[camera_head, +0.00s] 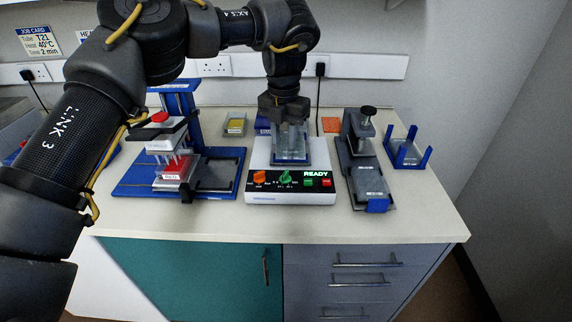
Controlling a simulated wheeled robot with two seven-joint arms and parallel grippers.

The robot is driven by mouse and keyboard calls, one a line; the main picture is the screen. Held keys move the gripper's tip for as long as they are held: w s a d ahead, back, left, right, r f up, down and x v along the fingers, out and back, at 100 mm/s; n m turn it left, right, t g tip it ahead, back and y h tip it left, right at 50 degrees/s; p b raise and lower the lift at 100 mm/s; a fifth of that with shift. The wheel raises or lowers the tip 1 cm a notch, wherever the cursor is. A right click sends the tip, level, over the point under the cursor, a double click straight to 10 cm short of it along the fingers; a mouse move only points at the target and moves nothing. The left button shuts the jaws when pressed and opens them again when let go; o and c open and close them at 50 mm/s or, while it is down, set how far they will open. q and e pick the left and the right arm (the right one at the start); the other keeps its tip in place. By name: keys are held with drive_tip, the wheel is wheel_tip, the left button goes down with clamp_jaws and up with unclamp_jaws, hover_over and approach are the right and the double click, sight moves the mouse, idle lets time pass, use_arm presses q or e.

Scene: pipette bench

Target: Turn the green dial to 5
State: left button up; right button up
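The green dial (286,177) is on the black front panel of a white device (258,157) in the middle of the bench. The numbers around the dial are too small to read, so I cannot tell its setting. An orange dial (260,177) sits just left of it. A lit display reading READY (319,171) is to its right. My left gripper (291,142) points down over the device's top, behind the green dial and apart from it. Its fingertips blend with the grey block there, so I cannot tell its opening. My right gripper is out of view.
A blue-based pipette stand (137,181) with a red-topped part is left of the device. A grey press-like fixture (365,165) stands close on the right, with a blue holder (407,153) beyond. Bare bench (420,205) lies in front at right.

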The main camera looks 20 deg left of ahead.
sight(285, 172)
use_arm(q)
drive_tip(key=f, duration=0.3)
drive_tip(key=shift+s+d+f, duration=0.2)
drive_tip(key=shift+s, duration=0.05)
wheel_tip(285, 172, down, 6)
drive_tip(key=shift+w+a+r+p, duration=0.1)
drive_tip(key=shift+w+r+p, duration=0.1)
drive_tip(key=shift+p, duration=0.55)
drive_tip(key=shift+f, duration=0.75)
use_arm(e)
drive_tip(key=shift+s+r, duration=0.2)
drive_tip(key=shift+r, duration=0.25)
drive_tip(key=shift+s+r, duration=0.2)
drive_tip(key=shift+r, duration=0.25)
use_arm(q)
drive_tip(key=shift+c, duration=0.3)
clamp_jaws()
